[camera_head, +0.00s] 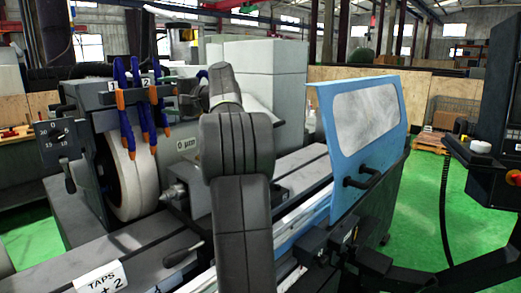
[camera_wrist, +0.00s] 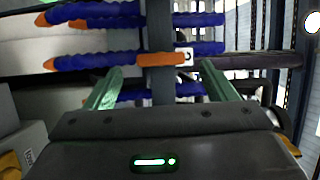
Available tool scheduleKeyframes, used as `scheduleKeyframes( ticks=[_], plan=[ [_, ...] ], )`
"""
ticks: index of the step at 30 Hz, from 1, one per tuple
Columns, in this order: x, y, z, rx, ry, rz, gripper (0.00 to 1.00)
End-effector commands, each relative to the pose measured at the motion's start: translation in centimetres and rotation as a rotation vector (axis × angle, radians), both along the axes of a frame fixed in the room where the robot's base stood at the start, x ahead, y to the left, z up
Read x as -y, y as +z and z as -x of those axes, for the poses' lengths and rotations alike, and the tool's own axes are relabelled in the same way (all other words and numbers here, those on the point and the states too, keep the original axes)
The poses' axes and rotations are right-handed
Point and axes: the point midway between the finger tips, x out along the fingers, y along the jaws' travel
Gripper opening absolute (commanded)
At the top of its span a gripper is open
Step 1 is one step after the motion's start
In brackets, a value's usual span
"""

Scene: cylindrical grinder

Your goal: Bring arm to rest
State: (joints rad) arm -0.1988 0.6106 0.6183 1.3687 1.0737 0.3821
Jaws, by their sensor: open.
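My gripper (camera_wrist: 163,66) shows in the wrist view with its two green fingers wide apart. I see nothing clamped between them. Beyond the fingers run blue coolant hoses (camera_wrist: 100,62) with orange nozzles and a dark bar; I cannot tell the exact gap to them. The grinder's pale grinding wheel (camera_head: 128,180) stands left of the arm.
The coolant hoses (camera_head: 138,100) hang before the wheel. A blue guard door (camera_head: 350,130) with a window and black handle stands right of my arm. A control panel (camera_head: 490,165) is at the right edge. Green floor (camera_head: 425,215) is open between door and panel.

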Motion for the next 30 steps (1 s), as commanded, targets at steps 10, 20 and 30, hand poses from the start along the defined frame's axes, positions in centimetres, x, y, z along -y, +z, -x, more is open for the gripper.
scheduleKeyframes(
  ticks=[10,20,30],
  plan=[
    [-5.0,0.1,-1.7,0.001,0.000,-0.001,0.78],
    [-5.7,0.0,-2.0,-0.005,-0.001,-0.006,0.78],
    [-4.5,-0.1,-1.7,0.001,-0.003,-0.002,0.78]
  ],
)
